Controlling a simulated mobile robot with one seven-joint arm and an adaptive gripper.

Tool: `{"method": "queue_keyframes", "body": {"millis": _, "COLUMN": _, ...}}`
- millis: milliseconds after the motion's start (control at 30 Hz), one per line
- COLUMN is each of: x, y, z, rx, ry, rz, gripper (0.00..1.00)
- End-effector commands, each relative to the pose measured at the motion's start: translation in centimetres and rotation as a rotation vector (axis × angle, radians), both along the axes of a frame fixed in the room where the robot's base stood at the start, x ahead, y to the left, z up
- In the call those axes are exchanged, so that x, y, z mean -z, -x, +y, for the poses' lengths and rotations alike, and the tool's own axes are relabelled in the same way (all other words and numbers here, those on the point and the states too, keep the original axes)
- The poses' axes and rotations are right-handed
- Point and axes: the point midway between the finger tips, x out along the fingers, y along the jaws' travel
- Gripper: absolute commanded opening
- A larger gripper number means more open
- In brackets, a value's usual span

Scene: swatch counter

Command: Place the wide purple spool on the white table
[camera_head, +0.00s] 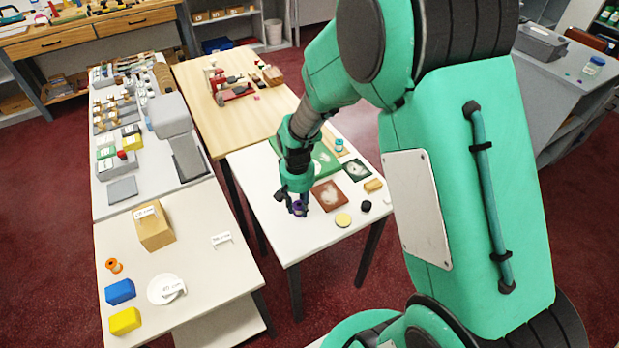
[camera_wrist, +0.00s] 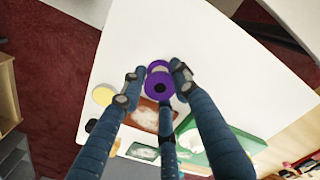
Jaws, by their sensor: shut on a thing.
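The purple spool (camera_wrist: 160,87) is between the fingertips of my gripper (camera_wrist: 155,79) in the wrist view, and the gripper is shut on it. In the head view my gripper (camera_head: 297,205) points down over the near left part of the white table (camera_head: 285,237), with a bit of the purple spool (camera_head: 298,208) showing between the fingers. The white table top (camera_wrist: 215,55) fills much of the wrist view. I cannot tell whether the spool touches the table top.
On the white table are a brown board (camera_head: 328,195), a yellow disc (camera_head: 343,220), a black round item (camera_head: 366,206), a dark framed piece (camera_head: 356,169) and a green mat (camera_head: 325,160). A wooden table (camera_head: 222,125) adjoins behind. The near left table surface is bare.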

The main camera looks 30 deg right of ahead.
Motion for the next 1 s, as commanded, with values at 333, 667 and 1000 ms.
{"method": "queue_keyframes", "body": {"millis": 333, "x": 0.8, "y": 8.9, "z": -1.2, "rx": 0.138, "ry": 0.0, "rz": 0.0, "gripper": 0.09}}
{"method": "queue_keyframes", "body": {"millis": 667, "x": 1.1, "y": 11.1, "z": -1.3, "rx": 0.171, "ry": 0.0, "rz": 0.0, "gripper": 0.09}}
{"method": "queue_keyframes", "body": {"millis": 1000, "x": 1.1, "y": 10.8, "z": -1.3, "rx": 0.17, "ry": 0.0, "rz": -0.001, "gripper": 0.09}}
